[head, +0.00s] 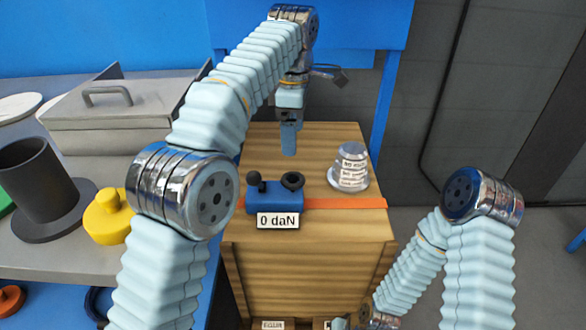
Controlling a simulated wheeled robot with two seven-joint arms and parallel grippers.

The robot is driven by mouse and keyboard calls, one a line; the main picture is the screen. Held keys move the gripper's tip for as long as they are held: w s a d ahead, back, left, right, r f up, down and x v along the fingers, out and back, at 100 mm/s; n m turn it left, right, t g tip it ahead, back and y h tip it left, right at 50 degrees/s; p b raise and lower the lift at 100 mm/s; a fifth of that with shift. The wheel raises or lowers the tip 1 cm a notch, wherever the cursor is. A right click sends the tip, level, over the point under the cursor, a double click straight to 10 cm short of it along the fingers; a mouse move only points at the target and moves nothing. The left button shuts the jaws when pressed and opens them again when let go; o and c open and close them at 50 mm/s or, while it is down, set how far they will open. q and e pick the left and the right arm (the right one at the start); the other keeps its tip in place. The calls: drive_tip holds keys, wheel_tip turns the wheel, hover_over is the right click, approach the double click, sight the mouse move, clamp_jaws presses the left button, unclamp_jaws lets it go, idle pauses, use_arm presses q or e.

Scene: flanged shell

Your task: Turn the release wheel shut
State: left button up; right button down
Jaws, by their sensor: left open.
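A blue tensioner block (275,198) sits on the orange strap (335,203) across the wooden crate (315,135). On its right top is a black ring-shaped wheel (292,181), which I take for the release wheel. On its left top is a black ball knob (254,178). A white label (278,221) on its front reads "0 daN". My left gripper (289,152) points down above the crate, behind the wheel in the picture and apart from it. It is open and empty; the gap between its fingers is hard to see. My right gripper is not visible; its forearm runs down to the bottom edge.
A silver flanged shell (350,167) with labels stands on the crate's right side. On the grey bench at left are a lidded grey box (125,100), a dark cylinder (38,180) and a yellow part (108,215). Blue posts stand behind the crate.

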sight(293, 178)
use_arm(q)
wheel_tip(293, 178, down, 12)
drive_tip(key=shift+r, duration=0.25)
drive_tip(key=c, duration=1.1)
drive_tip(key=shift+o, duration=0.2)
